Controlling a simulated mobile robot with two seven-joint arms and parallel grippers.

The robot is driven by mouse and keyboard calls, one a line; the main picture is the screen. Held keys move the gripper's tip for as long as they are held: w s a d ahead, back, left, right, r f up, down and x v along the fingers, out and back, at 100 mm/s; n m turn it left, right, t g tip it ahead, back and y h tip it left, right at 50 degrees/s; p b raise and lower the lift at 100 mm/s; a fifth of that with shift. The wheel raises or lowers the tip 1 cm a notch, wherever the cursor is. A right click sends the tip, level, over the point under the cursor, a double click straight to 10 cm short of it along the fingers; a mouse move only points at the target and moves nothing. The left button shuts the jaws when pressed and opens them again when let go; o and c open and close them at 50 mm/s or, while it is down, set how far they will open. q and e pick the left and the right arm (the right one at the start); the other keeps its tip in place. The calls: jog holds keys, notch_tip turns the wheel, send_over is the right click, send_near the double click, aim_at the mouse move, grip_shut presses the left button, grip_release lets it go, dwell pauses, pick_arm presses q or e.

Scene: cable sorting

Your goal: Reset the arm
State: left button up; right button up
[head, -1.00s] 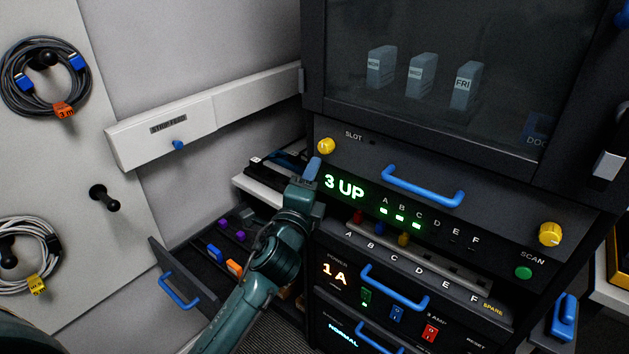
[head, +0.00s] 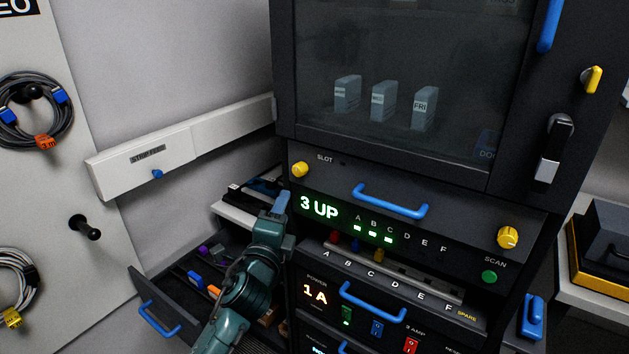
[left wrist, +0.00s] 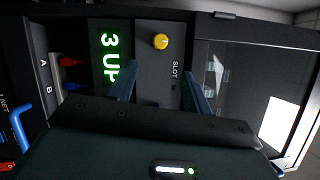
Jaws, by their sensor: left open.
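My left gripper (head: 281,204) is in front of the left end of the rack panel, beside the green "3 UP" display (head: 319,208). In the left wrist view its two blue fingers (left wrist: 158,88) stand apart with nothing between them. The display (left wrist: 108,58) and the yellow knob (left wrist: 160,41) by the SLOT label lie beyond the fingers. My left arm (head: 245,290) comes up from the bottom of the head view. My right gripper is not in view.
An open drawer (head: 150,277) with coloured connectors is left of my arm. Red, blue and yellow plugs sit in the patch row (head: 400,275). A glass-fronted cabinet (head: 400,50) stands above. Coiled cables (head: 36,105) hang on the left wall board. A side table (head: 590,285) is at right.

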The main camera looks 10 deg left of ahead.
pick_arm(q)
jog(key=s+d+f+n+g+h, duration=0.1)
jog(key=s+f+n+g, duration=0.1)
jog(key=s+f+n, duration=0.5)
jog(key=s+d+f+n+g+h, duration=0.1)
jog(key=s+f+g, duration=0.2)
jog(key=s+f, duration=0.55)
jog(key=s+d+f+n+g+h, duration=0.1)
jog(key=s+f+n+g, duration=0.3)
jog(key=s+f+n, duration=0.4)
jog(key=s+d+f, duration=0.1)
jog(key=s+f, duration=0.2)
jog(key=s, duration=0.2)
jog(key=shift+f+n, duration=0.3)
jog(key=shift+n, duration=0.1)
